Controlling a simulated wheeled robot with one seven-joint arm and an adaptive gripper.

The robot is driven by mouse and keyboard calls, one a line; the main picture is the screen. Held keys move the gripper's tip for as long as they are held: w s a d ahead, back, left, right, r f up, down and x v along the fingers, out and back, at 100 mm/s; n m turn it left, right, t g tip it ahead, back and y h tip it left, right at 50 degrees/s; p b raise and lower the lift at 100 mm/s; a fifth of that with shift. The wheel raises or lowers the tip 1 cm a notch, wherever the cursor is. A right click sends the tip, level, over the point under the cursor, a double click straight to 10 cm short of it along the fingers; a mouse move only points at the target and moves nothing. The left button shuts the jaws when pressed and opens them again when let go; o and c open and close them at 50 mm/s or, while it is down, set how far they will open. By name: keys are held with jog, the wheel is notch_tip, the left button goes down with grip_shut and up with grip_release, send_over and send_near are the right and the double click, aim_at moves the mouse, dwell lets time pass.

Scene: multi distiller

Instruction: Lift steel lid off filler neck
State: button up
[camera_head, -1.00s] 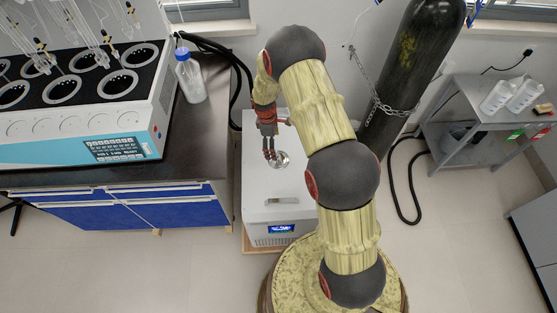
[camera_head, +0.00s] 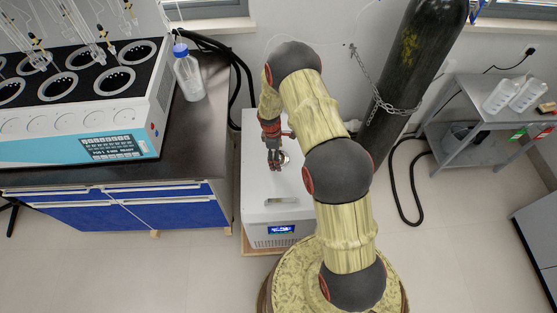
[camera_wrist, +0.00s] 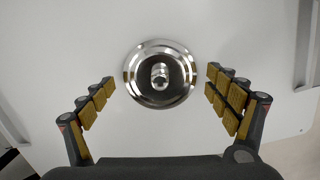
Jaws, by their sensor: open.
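The steel lid (camera_wrist: 160,73) is a round shiny disc with a small knob in its middle. It sits on the flat top of the white chiller box (camera_head: 257,222), and the filler neck under it is hidden. My gripper (camera_wrist: 160,95) is open, with one finger on each side of the lid and a clear gap on both sides. In the head view my gripper (camera_head: 275,167) is above the box top and covers part of the lid (camera_head: 284,158).
A dark bench (camera_head: 196,140) with a blue-capped bottle (camera_head: 188,77) and a multi-distiller (camera_head: 85,140) stands left of the box. A chained black gas cylinder (camera_head: 412,75) stands behind at right. A grey cart (camera_head: 450,150) is farther right. A recessed handle (camera_head: 282,202) lies on the box top.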

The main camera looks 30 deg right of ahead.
jog(key=shift+c, duration=0.8)
jog(key=shift+s, duration=0.15)
jog(key=c, duration=1.3)
